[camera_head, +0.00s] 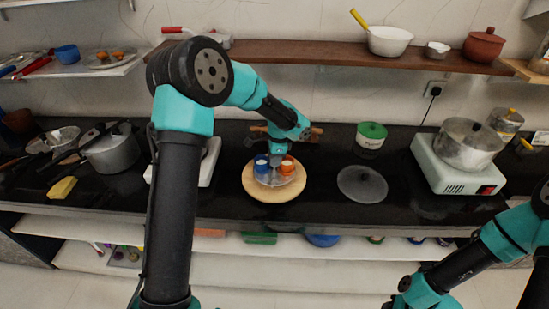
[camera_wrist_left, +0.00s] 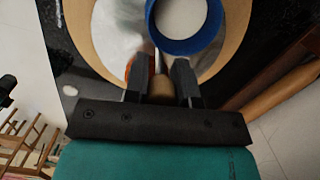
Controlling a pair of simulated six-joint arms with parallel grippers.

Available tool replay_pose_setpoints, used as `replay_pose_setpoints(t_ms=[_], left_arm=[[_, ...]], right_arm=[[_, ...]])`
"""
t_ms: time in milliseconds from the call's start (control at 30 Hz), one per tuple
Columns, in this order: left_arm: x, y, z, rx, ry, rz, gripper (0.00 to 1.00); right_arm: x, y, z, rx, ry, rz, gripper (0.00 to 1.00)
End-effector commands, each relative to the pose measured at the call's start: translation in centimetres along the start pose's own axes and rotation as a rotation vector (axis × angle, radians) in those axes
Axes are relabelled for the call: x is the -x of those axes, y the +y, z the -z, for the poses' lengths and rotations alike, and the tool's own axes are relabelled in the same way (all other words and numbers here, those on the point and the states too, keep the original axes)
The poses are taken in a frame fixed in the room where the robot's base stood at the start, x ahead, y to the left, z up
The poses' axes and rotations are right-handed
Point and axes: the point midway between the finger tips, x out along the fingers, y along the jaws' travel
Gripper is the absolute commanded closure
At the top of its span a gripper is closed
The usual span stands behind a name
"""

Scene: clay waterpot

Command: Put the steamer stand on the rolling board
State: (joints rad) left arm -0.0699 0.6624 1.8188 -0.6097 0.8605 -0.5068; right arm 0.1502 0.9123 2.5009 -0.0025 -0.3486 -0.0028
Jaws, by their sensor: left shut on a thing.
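The round wooden rolling board (camera_head: 258,192) lies on the black counter in the middle. The silvery steamer stand (camera_head: 271,181) is over it, with a blue cup (camera_head: 262,165) and an orange cup (camera_head: 287,167) on it. In the left wrist view the stand (camera_wrist_left: 125,42) shows inside the board's outline; I cannot tell whether it touches the board. My left gripper (camera_head: 275,155) is directly above, shut on a thin upright part of the stand beside the blue cup (camera_wrist_left: 183,22). The fingers (camera_wrist_left: 157,82) partly hide the grip. Only links of my right arm show, at the lower right.
A glass lid (camera_head: 362,184) lies right of the board. A green-lidded jar (camera_head: 371,136) stands behind it. A pot (camera_head: 467,145) sits on a white stove at the right. A grey pot (camera_head: 112,151) stands at left. A rolling pin (camera_head: 315,130) lies behind my gripper.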

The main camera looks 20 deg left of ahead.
Motion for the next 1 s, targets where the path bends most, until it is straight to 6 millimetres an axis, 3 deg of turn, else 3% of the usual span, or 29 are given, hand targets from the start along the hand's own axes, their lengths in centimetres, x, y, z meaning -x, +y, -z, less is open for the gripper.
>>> replay_pose_setpoints(t_ms=[67, 100, 333, 733, 1000], left_arm=[[-0.2, 0.0, 0.0, 0.0, 0.0, 0.0, 1.0], [-0.2, 0.0, 0.0, 0.0, 0.0, 0.0, 0.73], [-0.2, 0.0, 0.0, 0.0, 0.0, 0.0, 0.51], [0.5, 0.0, 0.0, 0.0, 0.0, 0.001, 0.5], [4.3, -0.1, 0.0, 0.0, 0.002, 0.004, 0.5]], right_arm=[[0.0, 0.0, 0.0, 0.0, 0.0, 0.0, 0.62], [0.0, 0.0, 0.0, 0.0, 0.0, 0.0, 0.62], [0.0, 0.0, 0.0, 0.0, 0.0, 0.0, 0.62], [0.0, 0.0, 0.0, 0.0, 0.0, 0.0, 0.62], [0.0, 0.0, 0.0, 0.0, 0.0, 0.0, 0.62]])
